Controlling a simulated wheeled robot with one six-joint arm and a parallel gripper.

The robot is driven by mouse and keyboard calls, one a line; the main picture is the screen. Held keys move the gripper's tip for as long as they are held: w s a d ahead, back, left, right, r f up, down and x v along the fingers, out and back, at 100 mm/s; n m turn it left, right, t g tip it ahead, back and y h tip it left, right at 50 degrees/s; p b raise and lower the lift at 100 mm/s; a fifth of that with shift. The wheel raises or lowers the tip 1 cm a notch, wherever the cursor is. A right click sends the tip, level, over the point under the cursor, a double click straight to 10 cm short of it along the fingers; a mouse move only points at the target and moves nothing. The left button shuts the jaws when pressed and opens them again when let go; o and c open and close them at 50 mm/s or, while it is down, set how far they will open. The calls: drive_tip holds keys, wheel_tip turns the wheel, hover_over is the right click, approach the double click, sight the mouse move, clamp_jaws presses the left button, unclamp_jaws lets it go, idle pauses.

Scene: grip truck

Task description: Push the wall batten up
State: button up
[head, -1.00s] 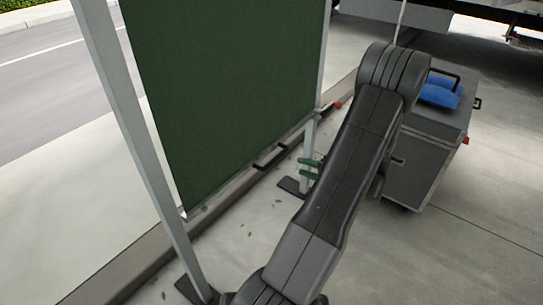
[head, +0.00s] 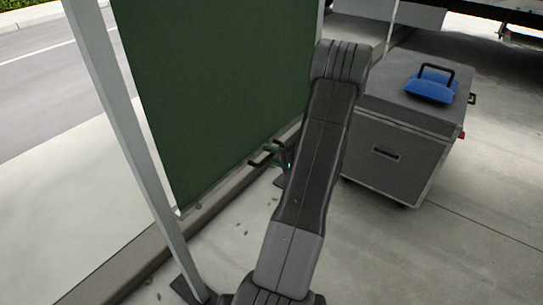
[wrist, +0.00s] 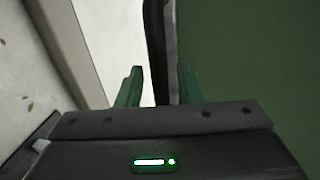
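The green wall panel (head: 215,90) hangs between grey posts in the head view, and its lower edge strip (head: 226,177) runs just above the ground. A black handle (head: 257,163) sits on that lower edge, and it shows in the wrist view (wrist: 155,45) as a dark bar. My gripper (head: 272,152) has green fingers and is at this handle. In the wrist view my gripper (wrist: 159,88) is open, with the dark bar running between its fingers. I cannot tell whether either finger touches it. My arm hides the right part of the lower edge.
A grey case (head: 397,135) with a blue item (head: 430,88) on top stands right of my arm. A grey post (head: 135,140) stands at the left. A low curb (head: 125,262) runs below the panel.

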clamp_jaws()
wheel_tip(320, 180, up, 71)
drive_tip(key=p, duration=2.9)
drive_tip(key=shift+f+p, duration=0.15)
drive_tip(key=shift+p, duration=0.15)
drive_tip(key=shift+c, duration=0.3)
unclamp_jaws()
drive_tip(key=shift+o, duration=0.3)
drive_tip(key=shift+d+f, duration=0.1)
